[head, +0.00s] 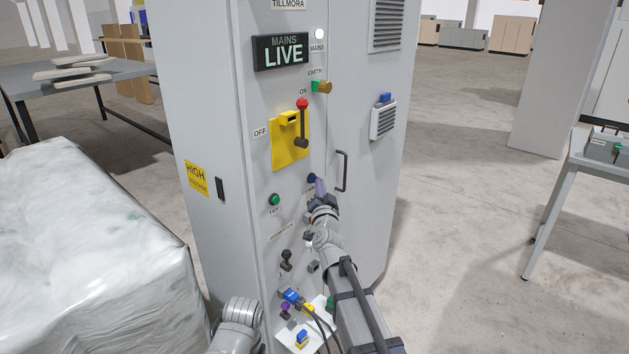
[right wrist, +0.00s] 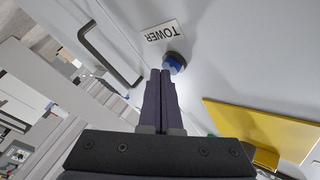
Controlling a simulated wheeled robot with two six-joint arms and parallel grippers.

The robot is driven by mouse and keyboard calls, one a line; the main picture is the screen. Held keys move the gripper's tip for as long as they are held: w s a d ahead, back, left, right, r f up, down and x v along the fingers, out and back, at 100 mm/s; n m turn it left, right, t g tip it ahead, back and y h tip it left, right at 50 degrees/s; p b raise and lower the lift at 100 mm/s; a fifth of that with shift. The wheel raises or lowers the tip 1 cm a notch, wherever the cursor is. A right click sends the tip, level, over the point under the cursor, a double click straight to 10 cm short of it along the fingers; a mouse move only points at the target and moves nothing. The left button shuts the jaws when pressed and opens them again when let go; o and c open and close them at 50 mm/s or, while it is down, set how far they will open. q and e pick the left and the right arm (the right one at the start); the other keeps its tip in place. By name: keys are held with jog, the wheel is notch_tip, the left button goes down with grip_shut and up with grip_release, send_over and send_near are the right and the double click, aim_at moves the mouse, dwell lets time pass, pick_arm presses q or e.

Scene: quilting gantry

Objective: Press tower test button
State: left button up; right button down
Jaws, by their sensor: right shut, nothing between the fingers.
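The tower test button is a blue round button (head: 312,178) on the front of the grey cabinet (head: 345,60). In the right wrist view the blue button (right wrist: 175,62) sits beside a label reading TOWER (right wrist: 162,33). My right gripper (head: 320,186) is shut and empty, its tips close to the button in the head view. In the right wrist view the fingertips (right wrist: 160,74) lie right by the button, slightly to its left; I cannot tell whether they touch it. My left arm shows at the bottom, but its gripper is not in view.
A yellow plate with a red-knobbed lever (head: 303,105) is above the button, and a lit MAINS LIVE sign (head: 281,52) is higher up. A green button (head: 274,199) is to the left. A door handle (head: 342,171) is to the right. A wrapped bale (head: 85,240) stands left.

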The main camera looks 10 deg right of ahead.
jog(key=shift+w+a, duration=0.2)
dwell(0.3)
dwell(0.3)
jog(key=shift+s+d, duration=0.55)
jog(key=shift+s, duration=0.15)
jog(key=shift+s+d, duration=0.8)
jog(key=shift+s, duration=0.2)
jog(key=shift+s+d, duration=0.75)
jog(key=shift+s, duration=0.25)
